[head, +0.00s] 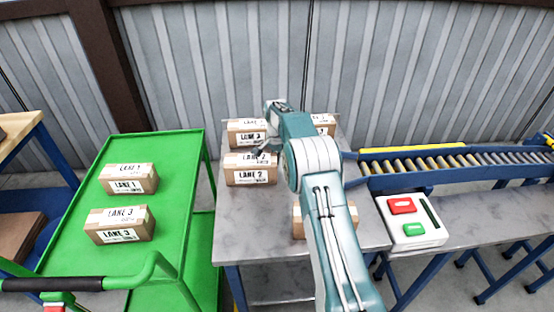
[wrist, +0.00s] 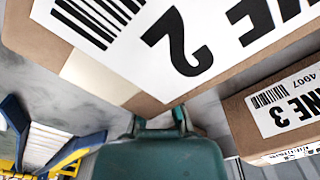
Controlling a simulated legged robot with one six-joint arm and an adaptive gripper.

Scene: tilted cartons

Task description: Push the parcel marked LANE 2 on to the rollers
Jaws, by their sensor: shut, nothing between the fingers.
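The LANE 2 parcel (head: 250,176) is a brown carton with white labels on the grey table, at its left side. In the wrist view the LANE 2 parcel (wrist: 120,70) fills the upper part, with a large "2" on its label. My gripper (head: 260,149) is shut and empty, low by the parcel's back edge, between it and the LANE 3 parcel (head: 246,138). In the wrist view my gripper (wrist: 160,122) is close to the parcel's edge; I cannot tell if they touch. The rollers (head: 430,162) run off to the right of the table.
Another carton (head: 323,121) stands at the back, partly behind my arm, and one (head: 298,222) at the front is mostly hidden by it. A green cart (head: 180,200) with two parcels stands left. A button box (head: 412,221) sits right, before the rollers.

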